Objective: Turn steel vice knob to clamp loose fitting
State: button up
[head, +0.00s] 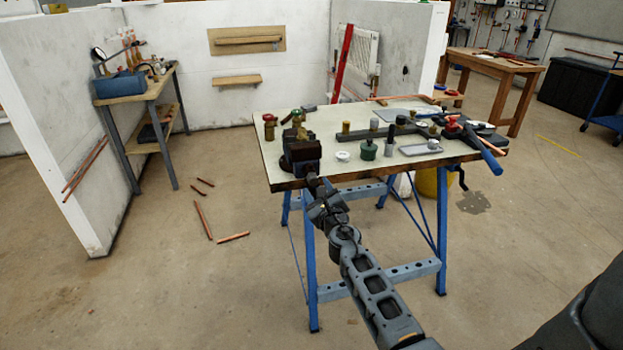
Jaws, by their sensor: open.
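A dark vice (301,153) stands at the front left edge of the pale-topped workbench (375,162). A brass-coloured fitting (300,133) shows at the top of the vice; I cannot tell whether the jaws grip it. My arm reaches up from the lower right, and my gripper (314,184) is open at the front of the vice, just below the bench edge. The steel knob cannot be made out there; my gripper and wrist cover that part. Whether my fingers touch the knob is too small to tell.
Blue trestle legs (309,262) stand below. A side bench (133,95) is at left. Copper pipes (203,220) lie on otherwise open floor.

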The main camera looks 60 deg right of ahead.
aim_at(314, 182)
jog(key=shift+x, duration=1.95)
